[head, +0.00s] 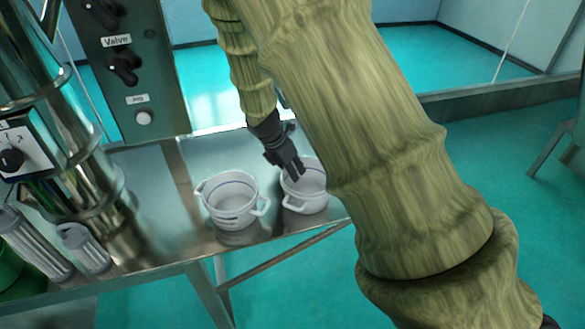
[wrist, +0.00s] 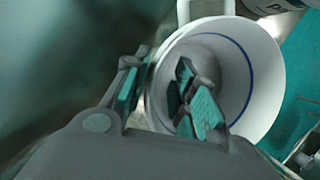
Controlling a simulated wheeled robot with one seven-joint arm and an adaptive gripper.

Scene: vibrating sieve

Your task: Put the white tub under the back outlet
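Two white tubs with side handles stand side by side on the metal table. The left tub (head: 232,203) has a blue line inside and dark marks on its front. The right tub (head: 306,196) is partly hidden by my gripper (head: 287,168) and arm. In the wrist view a white tub (wrist: 262,85) with a blue inner line lies beneath my gripper (wrist: 155,88). My gripper's fingers are apart, one inside the tub's mouth and one beyond its left rim; I cannot tell whether they touch the wall. The back outlet cannot be made out.
A shiny metal machine (head: 95,185) stands at the left, with a dark control panel (head: 125,70) behind the table (head: 165,225). The table's front edge is close to both tubs.

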